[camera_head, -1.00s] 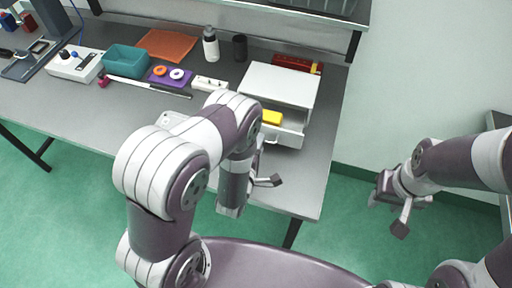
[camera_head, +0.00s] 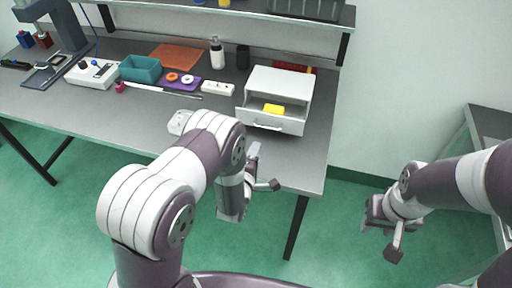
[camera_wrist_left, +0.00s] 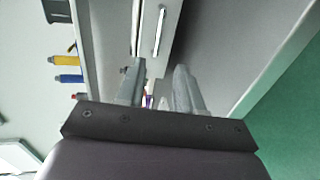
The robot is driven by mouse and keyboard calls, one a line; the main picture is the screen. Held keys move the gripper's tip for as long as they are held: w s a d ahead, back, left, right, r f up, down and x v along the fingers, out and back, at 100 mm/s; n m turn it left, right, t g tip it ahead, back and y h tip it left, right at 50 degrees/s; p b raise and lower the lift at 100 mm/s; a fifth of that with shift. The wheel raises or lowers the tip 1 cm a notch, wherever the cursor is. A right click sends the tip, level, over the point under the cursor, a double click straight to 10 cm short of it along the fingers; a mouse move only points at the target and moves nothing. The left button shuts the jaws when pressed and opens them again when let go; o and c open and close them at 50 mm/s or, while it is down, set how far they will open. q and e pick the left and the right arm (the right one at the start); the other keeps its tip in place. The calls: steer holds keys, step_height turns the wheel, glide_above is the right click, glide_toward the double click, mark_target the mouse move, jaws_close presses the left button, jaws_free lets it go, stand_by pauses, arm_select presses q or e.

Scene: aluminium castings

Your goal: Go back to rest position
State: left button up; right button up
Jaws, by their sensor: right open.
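My left gripper (camera_head: 261,170) is in front of the workbench's front edge, below the drawer unit in the head view. Its two fingers stand apart with nothing held between them, as the left wrist view (camera_wrist_left: 158,88) shows. My right gripper (camera_head: 381,240) hangs over the green floor to the right of the bench. It is open and empty. The white drawer unit (camera_head: 278,88) stands at the bench's right end. Its drawer (camera_head: 272,123) is pulled out, with a yellow block (camera_head: 273,109) inside.
The grey workbench (camera_head: 60,113) carries a teal bin (camera_head: 140,69), a purple tray (camera_head: 183,83), a white power strip (camera_head: 218,88), a white bottle (camera_head: 217,53) and a dark cup (camera_head: 243,57). A second table (camera_head: 492,122) stands at the right. Green floor is free between the tables.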

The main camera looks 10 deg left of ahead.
arm_select(q)
steer(key=s+a+r+m+g, duration=0.2)
steer(key=s+r+m+g, duration=0.3)
steer(key=s, duration=0.5)
steer(key=s+a+r+m+g, duration=0.3)
steer(key=s+r+m+g, duration=0.3)
steer(key=s+m+g, duration=0.3)
steer(key=s+m, duration=0.1)
steer(key=m, duration=0.2)
steer(key=shift+s+r+m+y, duration=0.2)
steer(key=shift+s+m+y, duration=0.1)
steer(key=shift+s+y, duration=0.1)
steer(key=shift+s, duration=0.15)
